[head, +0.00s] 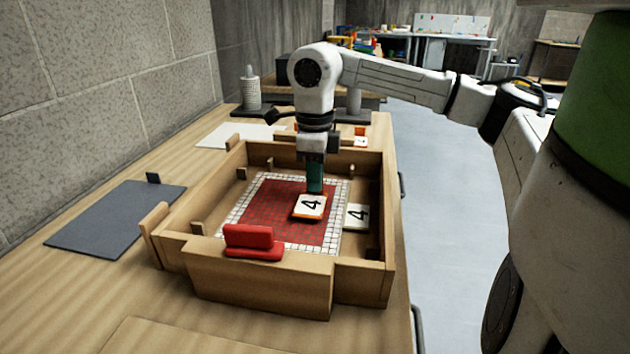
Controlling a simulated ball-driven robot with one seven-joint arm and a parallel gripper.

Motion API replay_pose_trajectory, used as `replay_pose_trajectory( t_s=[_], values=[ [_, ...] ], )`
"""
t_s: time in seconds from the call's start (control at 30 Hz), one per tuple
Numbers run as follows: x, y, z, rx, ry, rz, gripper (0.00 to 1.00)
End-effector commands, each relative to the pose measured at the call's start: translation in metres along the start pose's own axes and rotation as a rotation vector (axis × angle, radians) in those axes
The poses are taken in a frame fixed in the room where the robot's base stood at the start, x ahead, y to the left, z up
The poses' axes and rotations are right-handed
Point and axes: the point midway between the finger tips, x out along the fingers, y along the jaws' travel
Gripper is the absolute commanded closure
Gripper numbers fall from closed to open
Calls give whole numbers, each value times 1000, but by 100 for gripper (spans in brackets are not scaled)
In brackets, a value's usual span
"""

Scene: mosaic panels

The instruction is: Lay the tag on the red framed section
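The red framed section (265,205) is a red mosaic panel with a white tiled border, lying in a wooden tray. A white tag (302,210) with a black 4 and an orange edge is over the right part of the red area. My gripper (315,190) points down at the tag's far edge, its teal end meeting the tag in the picture. Whether the fingers grip it, and whether the tag touches the panel, I cannot tell. A second white piece marked 4 (352,222) lies at the panel's right border.
The wooden tray (265,283) has raised walls and small inner blocks. A red block (250,236) sits on its front wall. A dark grey mat (115,217) lies left. A white sheet (240,134) and a grey cylinder (251,92) are behind.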

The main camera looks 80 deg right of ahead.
Motion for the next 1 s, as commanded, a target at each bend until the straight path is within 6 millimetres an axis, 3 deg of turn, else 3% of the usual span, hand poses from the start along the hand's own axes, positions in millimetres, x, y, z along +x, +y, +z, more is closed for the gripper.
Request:
replay_pose_trajectory(
  t_s=[0.47, 0.5, 0.73, 1.0],
  values=[
    [13, 0, 0, -1, -2, -1, 100],
    [12, 0, 0, -1, -2, -1, 92],
    [11, 0, 0, -1, -2, -1, 70],
    [10, 0, 0, -1, -2, -1, 70]
  ],
)
